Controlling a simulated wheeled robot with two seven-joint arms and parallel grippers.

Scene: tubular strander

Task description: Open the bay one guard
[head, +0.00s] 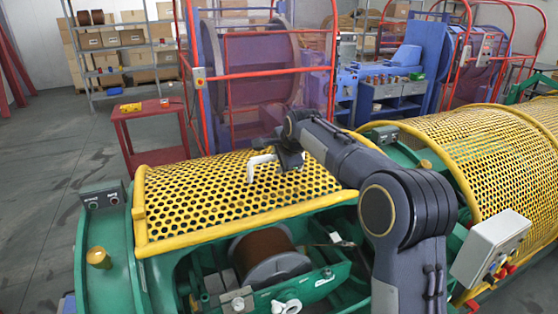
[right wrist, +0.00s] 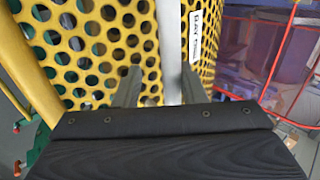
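The bay guard (head: 215,195) is a curved yellow perforated panel at the left of the green machine. Below its front edge the bay is exposed, with a brown-wound spool (head: 265,250) inside. A pale handle (head: 258,160) stands on the panel. My right gripper (head: 290,160) is at the handle, above the panel. In the right wrist view, the pale bar (right wrist: 168,50) passes between its two dark fingers (right wrist: 161,88), with a gap visible on the left side. A white label (right wrist: 195,38) starting "BAY" is beside the bar. My left gripper is not in view.
A small button box (head: 102,198) is on the green end frame at left. Another yellow perforated guard (head: 490,150) is at right, near a grey control box (head: 490,248). Behind are a red table (head: 155,125), red railings and shelves of boxes. Floor at left is clear.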

